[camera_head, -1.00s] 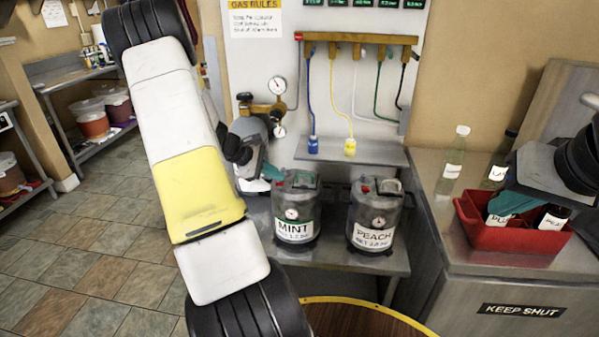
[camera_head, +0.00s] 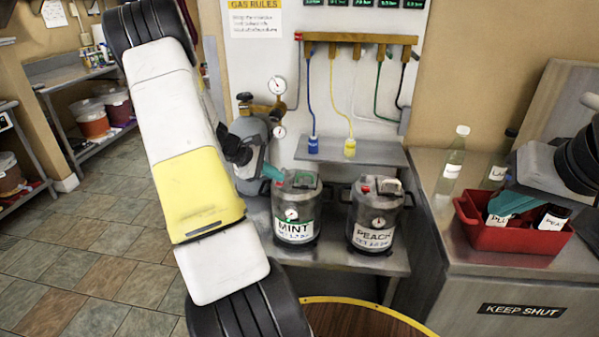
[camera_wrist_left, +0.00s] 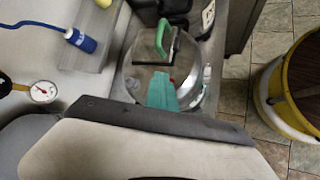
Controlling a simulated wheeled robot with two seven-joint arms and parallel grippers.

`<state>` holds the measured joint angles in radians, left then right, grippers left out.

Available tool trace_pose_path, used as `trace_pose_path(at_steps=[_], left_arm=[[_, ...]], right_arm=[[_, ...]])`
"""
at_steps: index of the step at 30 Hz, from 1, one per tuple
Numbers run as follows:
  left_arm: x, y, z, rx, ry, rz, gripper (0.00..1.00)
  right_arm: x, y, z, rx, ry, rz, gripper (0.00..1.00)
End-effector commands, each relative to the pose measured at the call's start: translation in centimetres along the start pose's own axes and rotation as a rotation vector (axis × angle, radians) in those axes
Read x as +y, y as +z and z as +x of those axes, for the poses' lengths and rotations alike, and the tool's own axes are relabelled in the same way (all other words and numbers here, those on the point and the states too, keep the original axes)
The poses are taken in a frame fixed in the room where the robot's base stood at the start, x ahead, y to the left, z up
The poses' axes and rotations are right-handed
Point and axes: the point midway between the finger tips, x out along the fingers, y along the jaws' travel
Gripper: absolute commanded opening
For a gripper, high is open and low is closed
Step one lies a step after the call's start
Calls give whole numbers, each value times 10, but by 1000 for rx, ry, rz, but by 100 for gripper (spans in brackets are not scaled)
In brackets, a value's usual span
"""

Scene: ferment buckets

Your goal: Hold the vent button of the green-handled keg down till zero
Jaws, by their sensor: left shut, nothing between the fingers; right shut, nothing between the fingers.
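The MINT keg (camera_head: 294,232), grey with a green band, stands on the low metal shelf. In the left wrist view the keg lid (camera_wrist_left: 141,82) carries a green-gripped handle (camera_wrist_left: 161,38). My left gripper (camera_head: 273,173) has its teal fingers together at the near-left part of this lid; they also show in the left wrist view (camera_wrist_left: 161,93). The vent button is mostly hidden by the fingers, and I cannot tell whether they press it. The keg's front gauge (camera_head: 291,214) is too small to read. My right gripper (camera_head: 512,203) is shut and empty over the red crate.
The PEACH keg (camera_head: 372,239), with a red button, stands just right of the MINT keg. A grey gas cylinder (camera_head: 248,180) with gauges stands behind left. Hoses hang above a shelf (camera_head: 370,152). The red crate (camera_head: 490,238) holds bottles on the right counter.

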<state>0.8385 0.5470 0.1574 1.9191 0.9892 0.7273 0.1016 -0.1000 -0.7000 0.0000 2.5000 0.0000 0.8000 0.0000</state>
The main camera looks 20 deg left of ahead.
Motion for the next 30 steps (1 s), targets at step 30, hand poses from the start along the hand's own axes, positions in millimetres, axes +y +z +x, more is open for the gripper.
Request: trace_pose_path(at_steps=[30], left_arm=[[23,23,-31,1,1,3,0]], right_arm=[[0,0,0,0,0,0,0]])
